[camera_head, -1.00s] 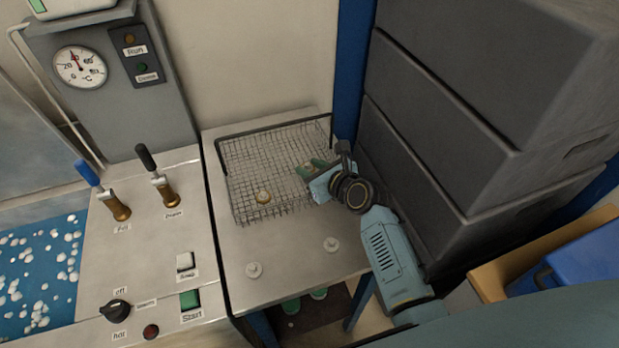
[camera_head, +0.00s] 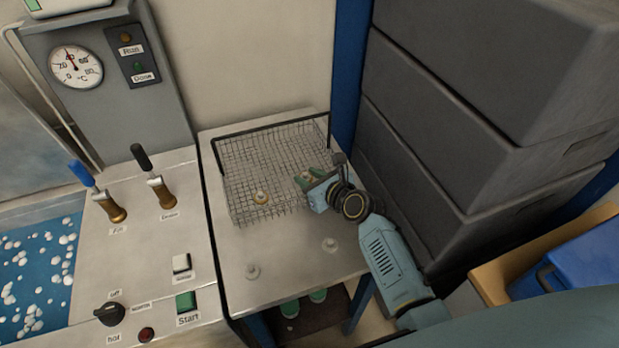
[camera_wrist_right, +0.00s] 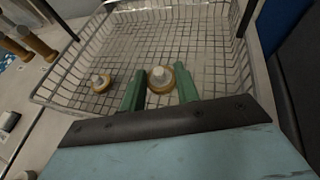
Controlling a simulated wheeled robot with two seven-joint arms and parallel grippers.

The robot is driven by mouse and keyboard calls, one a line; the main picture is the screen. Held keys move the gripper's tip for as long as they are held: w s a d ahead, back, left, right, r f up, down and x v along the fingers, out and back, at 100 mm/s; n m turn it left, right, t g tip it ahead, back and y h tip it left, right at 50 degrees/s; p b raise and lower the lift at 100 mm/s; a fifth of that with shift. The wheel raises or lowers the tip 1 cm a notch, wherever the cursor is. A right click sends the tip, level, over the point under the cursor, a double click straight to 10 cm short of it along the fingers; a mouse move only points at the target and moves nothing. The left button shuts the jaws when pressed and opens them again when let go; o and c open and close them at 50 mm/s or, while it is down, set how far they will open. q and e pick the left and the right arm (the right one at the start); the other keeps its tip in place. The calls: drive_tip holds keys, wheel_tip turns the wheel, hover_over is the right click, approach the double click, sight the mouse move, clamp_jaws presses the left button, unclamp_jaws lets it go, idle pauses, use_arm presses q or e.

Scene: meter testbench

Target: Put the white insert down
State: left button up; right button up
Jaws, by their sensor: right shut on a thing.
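The white insert (camera_wrist_right: 160,76), a small white piece with a brass-coloured rim, is between the green fingers of my right gripper (camera_wrist_right: 160,88) in the wrist view. The right gripper (camera_head: 311,179) is shut on it over the right front part of the wire basket (camera_head: 235,157). In the head view the fingers mostly hide the insert. Whether it touches the basket floor I cannot tell. A similar brass-rimmed white piece (camera_head: 261,197) sits in the basket to the left, and shows in the wrist view (camera_wrist_right: 100,83). My left gripper is not in view.
Two small white round pieces stand on the metal table: one at left (camera_head: 252,271), one at right (camera_head: 330,245). Stacked dark grey cases (camera_head: 450,150) rise close to the right of my arm. A lever panel (camera_head: 150,245) adjoins the table at left.

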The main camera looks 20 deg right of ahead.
drive_tip(key=o, duration=1)
drive_tip(key=shift+s+f, duration=0.35)
drive_tip(key=shift+f, duration=0.35)
drive_tip(key=shift+c, duration=0.2)
drive_tip(key=shift+r, duration=0.15)
drive_tip(key=shift+w+r, duration=0.1)
drive_tip(key=shift+r, duration=0.2)
drive_tip(key=shift+s+r+p, duration=0.2)
drive_tip(key=shift+p, duration=0.2)
drive_tip(key=p+v, duration=0.1)
drive_tip(key=v, duration=1)
drive_tip(key=shift+d+r+p, duration=0.2)
drive_tip(key=shift+r+p, duration=0.1)
drive_tip(key=shift+r, duration=0.2)
